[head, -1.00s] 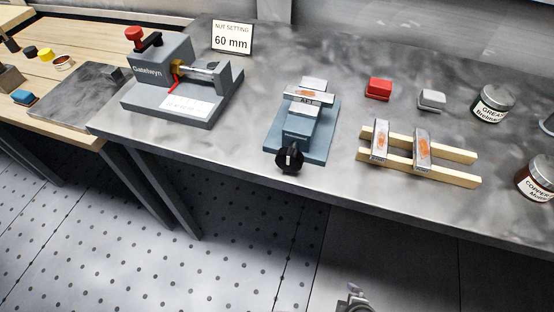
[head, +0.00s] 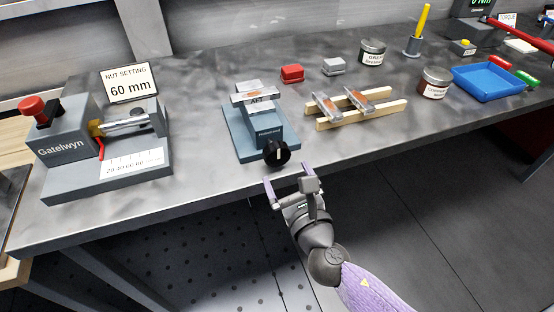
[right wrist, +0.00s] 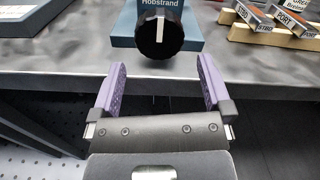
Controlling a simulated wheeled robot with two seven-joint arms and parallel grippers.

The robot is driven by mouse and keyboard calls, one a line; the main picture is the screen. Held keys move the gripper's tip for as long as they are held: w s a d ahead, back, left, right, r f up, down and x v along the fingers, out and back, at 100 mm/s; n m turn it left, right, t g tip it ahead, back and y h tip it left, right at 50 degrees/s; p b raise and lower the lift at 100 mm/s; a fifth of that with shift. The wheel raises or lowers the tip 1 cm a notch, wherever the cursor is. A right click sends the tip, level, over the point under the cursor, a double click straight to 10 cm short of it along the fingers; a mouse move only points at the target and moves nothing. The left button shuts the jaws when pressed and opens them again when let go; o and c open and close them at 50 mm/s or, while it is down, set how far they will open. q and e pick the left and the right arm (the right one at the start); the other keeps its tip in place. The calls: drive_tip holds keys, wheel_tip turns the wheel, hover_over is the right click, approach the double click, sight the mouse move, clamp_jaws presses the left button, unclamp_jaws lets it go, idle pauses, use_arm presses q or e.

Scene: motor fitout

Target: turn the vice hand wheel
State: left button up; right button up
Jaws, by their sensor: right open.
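The vice (head: 262,122) is blue-grey and stands on the bench near its front edge in the head view. Its black hand wheel (head: 277,154) faces the front and has a white mark. The wheel also shows at the top of the right wrist view (right wrist: 159,36), its white mark about upright. My right gripper (head: 288,181) is open and empty, just in front of and below the wheel, apart from it. In the right wrist view its purple fingers (right wrist: 161,90) point at the wheel, one to each side. My left gripper is not in view.
The grey Gatelwyn device (head: 70,135) stands to the left with a "60 mm" sign (head: 130,83) behind it. Wooden rails (head: 350,120) with two metal pieces lie right of the vice. A blue tray (head: 487,82) is farther right. The bench front edge (head: 200,205) runs near my gripper.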

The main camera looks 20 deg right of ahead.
sight(279, 160)
drive_tip(key=w, duration=0.5)
drive_tip(key=shift+w+a, duration=0.15)
drive_tip(key=shift+w, duration=0.25)
drive_tip(key=c, duration=1.1)
